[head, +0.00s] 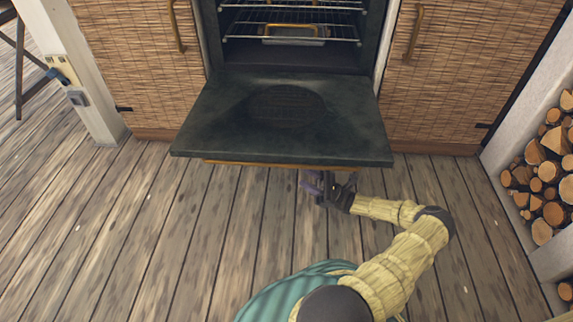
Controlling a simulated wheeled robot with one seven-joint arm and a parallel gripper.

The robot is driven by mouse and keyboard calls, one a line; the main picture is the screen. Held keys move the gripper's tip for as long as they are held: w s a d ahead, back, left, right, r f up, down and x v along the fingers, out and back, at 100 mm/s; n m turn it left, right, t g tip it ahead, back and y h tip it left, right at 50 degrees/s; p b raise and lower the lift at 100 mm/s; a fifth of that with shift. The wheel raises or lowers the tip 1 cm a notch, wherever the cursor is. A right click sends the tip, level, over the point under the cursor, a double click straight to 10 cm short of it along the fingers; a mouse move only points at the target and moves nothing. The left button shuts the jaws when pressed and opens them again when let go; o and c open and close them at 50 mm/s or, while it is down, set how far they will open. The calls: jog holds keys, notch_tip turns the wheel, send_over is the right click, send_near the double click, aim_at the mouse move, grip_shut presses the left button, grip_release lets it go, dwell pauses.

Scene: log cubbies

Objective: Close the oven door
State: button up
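The oven (295,59) stands at the top middle with its cavity open to view. Its dark oven door (230,125) is folded down and lies about flat, reaching out toward me. A thin brass-coloured strip, probably the door handle (235,163), shows along the underside of the door's front edge. My gripper (315,180) is low, just in front of and partly under that front edge, right of its middle.
Wire racks (290,27) and a tray (293,36) are inside the oven. Wicker cabinets (130,60) flank it. A log cubby (545,165) stands at the right, and a white post (85,85) at the left. The wooden floor is clear at left.

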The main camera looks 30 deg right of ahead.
aim_at(287, 165)
jog(key=p+x, duration=0.2)
jog(key=x, duration=0.5)
jog(key=shift+a+r+p, duration=0.1)
jog(key=shift+r+p, duration=0.25)
jog(key=shift+p, duration=0.05)
jog(key=shift+w+a+r, duration=0.25)
jog(key=shift+a+r, duration=0.05)
jog(key=shift+a, duration=0.15)
grip_shut()
